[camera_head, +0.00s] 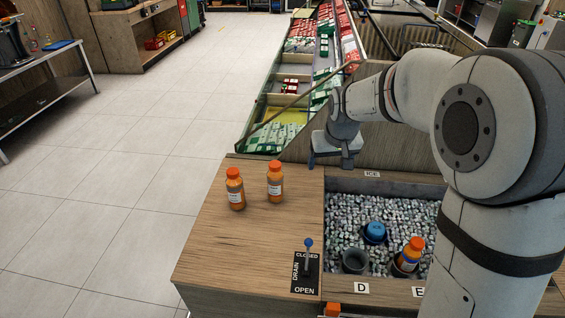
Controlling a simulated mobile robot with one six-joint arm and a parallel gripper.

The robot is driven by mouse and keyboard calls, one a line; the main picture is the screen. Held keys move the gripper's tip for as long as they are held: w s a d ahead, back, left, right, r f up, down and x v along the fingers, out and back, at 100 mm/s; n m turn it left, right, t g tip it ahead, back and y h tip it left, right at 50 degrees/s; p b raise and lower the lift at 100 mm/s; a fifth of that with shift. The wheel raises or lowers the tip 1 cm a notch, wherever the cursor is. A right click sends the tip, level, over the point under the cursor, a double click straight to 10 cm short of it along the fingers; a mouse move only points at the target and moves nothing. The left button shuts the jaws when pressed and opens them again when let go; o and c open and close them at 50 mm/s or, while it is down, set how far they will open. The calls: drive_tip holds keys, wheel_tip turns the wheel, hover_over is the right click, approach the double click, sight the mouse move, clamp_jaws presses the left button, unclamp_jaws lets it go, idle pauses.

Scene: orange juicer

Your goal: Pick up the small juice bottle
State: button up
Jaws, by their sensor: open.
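Two small orange juice bottles with orange caps stand upright on the wooden counter: a left bottle (235,189) and a right bottle (275,181). Another orange bottle (409,256) stands slightly tilted in a dark cup in the ice bin. I cannot tell which one the task means. My gripper (334,164) is open and empty, pointing down above the back of the counter near the ice bin's far left corner. It is to the right of and behind the two counter bottles, apart from both.
The ice bin (333,182) holds a blue-topped item (375,232) and an empty dark holder (355,261). A blue-knobbed drain lever (308,254) stands at the counter's front. A sloped produce display (262,107) lies behind. The counter (235,250) is clear at front left.

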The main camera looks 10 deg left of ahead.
sight(278, 166)
drive_tip(key=w+a+f, duration=0.3)
drive_tip(key=a, duration=0.2)
drive_tip(key=w+a+f+n, duration=0.1)
drive_tip(key=w+a+f, duration=0.2)
drive_tip(key=a, duration=0.2)
drive_tip(key=w+a+f+n, duration=0.1)
drive_tip(key=w+a+f, duration=0.2)
drive_tip(key=a+f, duration=0.1)
drive_tip(key=shift+a+y, duration=0.4)
drive_tip(key=shift+a, duration=0.2)
drive_tip(key=x, duration=0.2)
drive_tip(key=p+x, duration=0.1)
drive_tip(key=x, duration=0.4)
drive_tip(key=shift+s+a+f, duration=0.15)
drive_tip(key=shift+s+f, duration=0.15)
drive_tip(key=shift+f, duration=0.15)
drive_tip(key=c, duration=1.3)
drive_tip(key=shift+o, duration=0.2)
drive_tip(key=shift+r, duration=0.1)
